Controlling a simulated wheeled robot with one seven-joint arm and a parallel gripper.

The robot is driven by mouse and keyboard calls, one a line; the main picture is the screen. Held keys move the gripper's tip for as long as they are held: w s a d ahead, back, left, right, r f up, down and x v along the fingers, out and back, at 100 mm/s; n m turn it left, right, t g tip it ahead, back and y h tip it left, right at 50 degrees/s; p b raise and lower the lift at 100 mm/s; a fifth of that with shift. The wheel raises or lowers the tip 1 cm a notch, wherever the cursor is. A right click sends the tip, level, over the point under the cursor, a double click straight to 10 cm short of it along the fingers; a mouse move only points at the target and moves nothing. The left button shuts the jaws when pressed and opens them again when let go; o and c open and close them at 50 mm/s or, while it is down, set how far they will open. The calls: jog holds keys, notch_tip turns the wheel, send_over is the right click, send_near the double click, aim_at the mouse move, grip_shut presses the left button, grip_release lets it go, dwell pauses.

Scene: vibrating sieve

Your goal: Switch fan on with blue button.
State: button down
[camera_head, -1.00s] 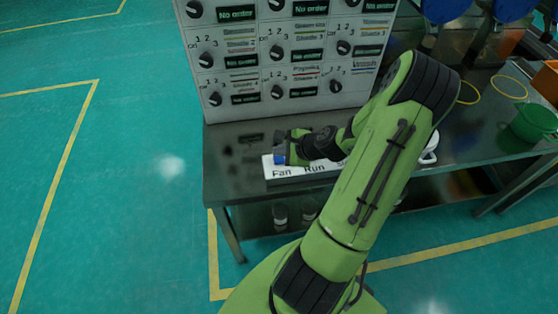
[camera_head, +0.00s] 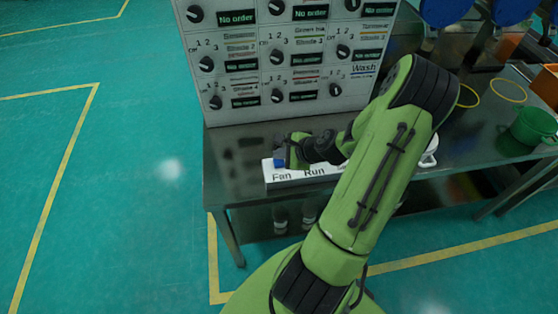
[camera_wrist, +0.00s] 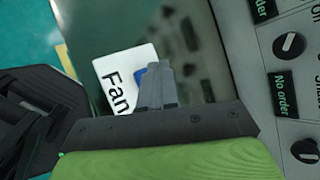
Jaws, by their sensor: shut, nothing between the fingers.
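A white button panel (camera_head: 300,178) lies on the dark steel table, with the labels "Fan" and "Run" in black on its front face. The blue button (camera_head: 279,163) is at its left end, above "Fan". In the wrist view the blue button (camera_wrist: 139,75) peeks out beside the fingertips, mostly hidden by them. My gripper (camera_head: 284,152) is at the left end of the panel, right at or just above the blue button. In the wrist view its fingers (camera_wrist: 157,85) are together and empty. I cannot tell whether they touch the button. My arm hides the panel's right part.
A white cabinet (camera_head: 245,75) with several black knobs and "No order" displays stands behind the panel. On the right of the table (camera_head: 225,192) are yellow rings (camera_head: 508,90), a green bucket (camera_head: 533,124) and an orange bin (camera_head: 546,88). The table's left end is clear.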

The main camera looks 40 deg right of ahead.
aim_at(281, 163)
jog(key=shift+f, duration=0.1)
dwell(0.7)
jog(key=shift+f, duration=0.35)
jog(key=shift+f+b, duration=0.5)
jog(key=shift+b, duration=0.1)
dwell(0.4)
jog(key=shift+r, duration=0.15)
jog(key=shift+r+p, duration=0.8)
jog(key=shift+p, duration=0.1)
notch_tip(281, 163, up, 5)
jog(key=p, duration=0.4)
jog(key=shift+r+p, duration=0.15)
jog(key=shift+p, duration=0.25)
